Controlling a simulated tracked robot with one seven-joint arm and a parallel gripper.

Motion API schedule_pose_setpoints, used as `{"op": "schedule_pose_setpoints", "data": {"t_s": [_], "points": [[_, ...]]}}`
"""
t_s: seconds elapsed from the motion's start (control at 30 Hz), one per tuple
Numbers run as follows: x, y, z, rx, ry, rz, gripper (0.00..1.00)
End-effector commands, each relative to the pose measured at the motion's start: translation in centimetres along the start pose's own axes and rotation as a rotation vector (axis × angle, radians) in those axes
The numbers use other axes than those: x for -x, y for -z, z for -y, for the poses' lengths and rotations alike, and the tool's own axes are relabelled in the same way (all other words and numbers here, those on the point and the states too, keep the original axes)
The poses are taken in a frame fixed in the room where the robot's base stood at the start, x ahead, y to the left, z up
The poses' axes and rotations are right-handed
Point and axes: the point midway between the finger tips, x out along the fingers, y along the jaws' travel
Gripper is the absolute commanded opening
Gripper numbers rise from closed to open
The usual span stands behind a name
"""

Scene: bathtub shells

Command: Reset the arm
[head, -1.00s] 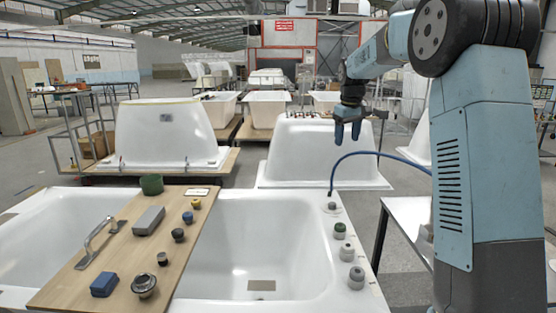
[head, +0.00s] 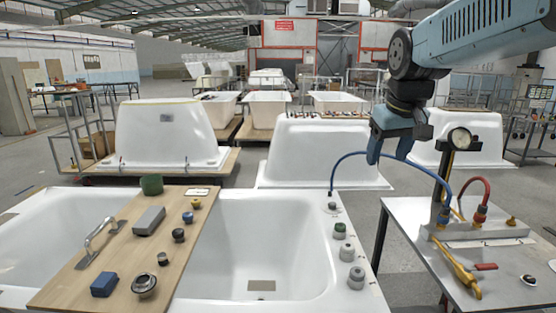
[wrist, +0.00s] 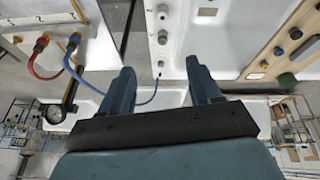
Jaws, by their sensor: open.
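My gripper (head: 390,148) hangs from my arm at the right of the head view, with its fingers pointing down. It is in the air above the gap between the front bathtub (head: 262,225) and the metal side table (head: 410,225). In the wrist view my gripper (wrist: 160,88) shows two blue fingers spread apart with nothing between them. The blue hose (wrist: 147,101) shows beyond the fingertips, apart from them as far as I can tell.
A wooden board (head: 125,250) with a handle, blocks and knobs lies across the front tub. Grey-green fittings (head: 347,252) stand on the tub's right rim. The side table carries a gauge stand (head: 447,175), a red hose (head: 478,186) and a yellow tool (head: 458,268). Upturned tub shells (head: 325,150) stand behind.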

Motion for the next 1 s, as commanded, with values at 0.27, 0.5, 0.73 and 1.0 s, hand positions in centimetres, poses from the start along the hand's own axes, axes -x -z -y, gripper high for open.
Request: {"op": "schedule_pose_setpoints", "data": {"t_s": [0.27, 0.5, 0.73, 1.0], "points": [[0.4, -8.7, 1.2, -0.091, 0.003, -0.062, 0.63], [-0.5, -14.0, 2.0, -0.149, 0.01, -0.099, 0.63], [-0.9, -15.4, 2.3, -0.167, 0.013, -0.107, 0.63], [-0.9, -15.3, 2.3, -0.166, 0.013, -0.107, 0.5]]}}
